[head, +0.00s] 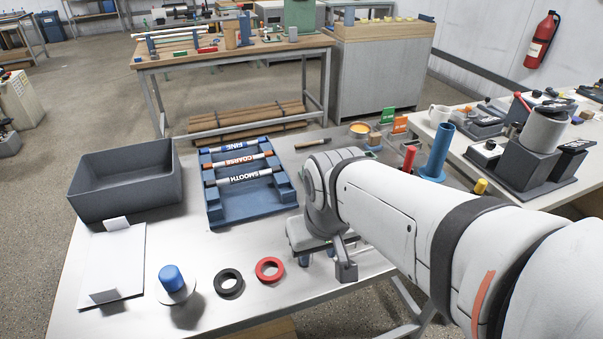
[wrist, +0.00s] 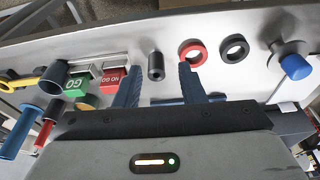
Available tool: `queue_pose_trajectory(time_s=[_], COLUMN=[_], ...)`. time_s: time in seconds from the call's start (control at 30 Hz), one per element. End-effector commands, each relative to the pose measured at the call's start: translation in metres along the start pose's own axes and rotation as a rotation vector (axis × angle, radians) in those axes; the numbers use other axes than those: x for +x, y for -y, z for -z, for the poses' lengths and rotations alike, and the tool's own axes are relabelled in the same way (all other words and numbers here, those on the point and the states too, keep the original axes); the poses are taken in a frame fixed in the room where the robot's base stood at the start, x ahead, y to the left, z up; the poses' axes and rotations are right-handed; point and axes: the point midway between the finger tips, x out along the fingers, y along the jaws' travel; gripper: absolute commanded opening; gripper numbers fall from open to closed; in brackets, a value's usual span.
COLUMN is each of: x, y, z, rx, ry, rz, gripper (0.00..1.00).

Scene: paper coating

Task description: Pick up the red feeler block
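A red block marked NO GO (wrist: 113,80) stands on the bench in the wrist view, beside a green block marked GO (wrist: 77,83). In the head view an orange-red block (head: 400,124) and a green block (head: 388,116) stand at the bench's far right; they look like the same pair. My gripper (head: 325,263) is above the front middle of the bench. In the wrist view its two blue fingers (wrist: 159,72) are spread apart with nothing held between them. The red block is just left of the left finger in that view, apart from the grip.
A dark cylinder (wrist: 155,66) shows between the fingers. A red ring (head: 270,269), a black ring (head: 228,283) and a blue-knobbed disc (head: 172,279) lie at the front. A blue rack (head: 250,210) and grey bin (head: 125,185) stand left. A blue tube (head: 437,150) stands right.

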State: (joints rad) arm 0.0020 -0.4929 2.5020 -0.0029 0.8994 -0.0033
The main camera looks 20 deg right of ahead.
Motion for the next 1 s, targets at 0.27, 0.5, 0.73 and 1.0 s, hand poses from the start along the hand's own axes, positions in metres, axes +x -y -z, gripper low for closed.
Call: queue_pose_trajectory(time_s=[0.27,0.5,0.73,1.0], x=[-0.001,0.012,0.046,0.074], y=[-0.004,-0.038,-0.088,-0.119], z=[0.009,0.057,0.094,0.105], rx=[0.0,-0.013,-0.025,-0.034], ry=[0.015,0.103,0.189,0.233], rz=[-0.004,-0.015,-0.006,0.007], gripper=[0.51,0.66,0.66,0.66])
